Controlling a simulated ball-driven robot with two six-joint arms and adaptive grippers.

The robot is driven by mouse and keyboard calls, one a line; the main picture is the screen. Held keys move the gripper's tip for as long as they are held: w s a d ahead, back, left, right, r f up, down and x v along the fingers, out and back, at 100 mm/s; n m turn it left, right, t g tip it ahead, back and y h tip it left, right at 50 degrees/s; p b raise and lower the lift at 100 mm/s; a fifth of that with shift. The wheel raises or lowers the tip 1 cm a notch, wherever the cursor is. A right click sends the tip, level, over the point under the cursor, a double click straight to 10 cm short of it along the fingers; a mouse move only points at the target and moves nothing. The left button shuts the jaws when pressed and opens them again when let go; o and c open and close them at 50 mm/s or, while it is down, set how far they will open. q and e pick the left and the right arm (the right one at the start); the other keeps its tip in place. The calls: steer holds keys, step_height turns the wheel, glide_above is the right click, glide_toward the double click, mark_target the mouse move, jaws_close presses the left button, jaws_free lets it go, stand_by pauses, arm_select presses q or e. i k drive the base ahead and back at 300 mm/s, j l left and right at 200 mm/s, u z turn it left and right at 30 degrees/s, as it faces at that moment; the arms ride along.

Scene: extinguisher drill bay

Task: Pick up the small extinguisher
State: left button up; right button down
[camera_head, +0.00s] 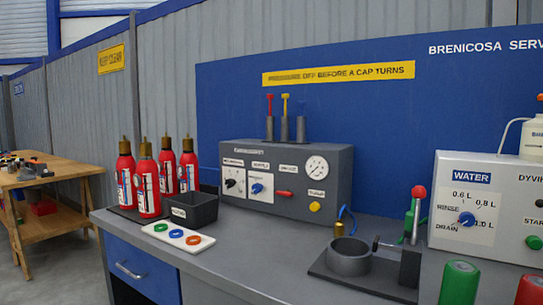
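Several small red extinguishers with brass-coloured tops stand upright in a close group at the left end of the grey bench. The front one (147,187) stands nearest, with another (125,182) to its left. Two more, one at the back (168,172) and one to the right (188,172), stand behind and are partly hidden. They stand on a dark tray (126,213). Neither of my grippers is in view.
A small black bin (205,212) and a white tray with coloured rings (158,236) stand close to the extinguishers. A grey control box (310,185), a clamp fixture (330,278) and a water unit (450,215) are further right. Open bench surface (250,245) lies between.

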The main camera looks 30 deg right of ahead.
mark_target(124, 170)
steer(key=z, duration=3.1)
steer(key=u, duration=3.1)
steer(key=i+j+z, duration=0.1)
steer(key=z, duration=0.7)
steer(key=i+j+z, duration=0.3)
steer(key=j+z, duration=0.15)
steer(key=j, duration=0.15)
steer(key=i+j+z, duration=0.2)
steer(key=j, duration=0.15)
steer(key=j+z, duration=0.25)
steer(key=i+j+z, duration=0.1)
steer(key=j, duration=0.85)
steer(key=i+j, duration=0.15)
steer(key=j, duration=0.85)
steer(key=i+j+z, duration=0.15)
steer(key=j, duration=0.85)
steer(key=k, duration=0.1)
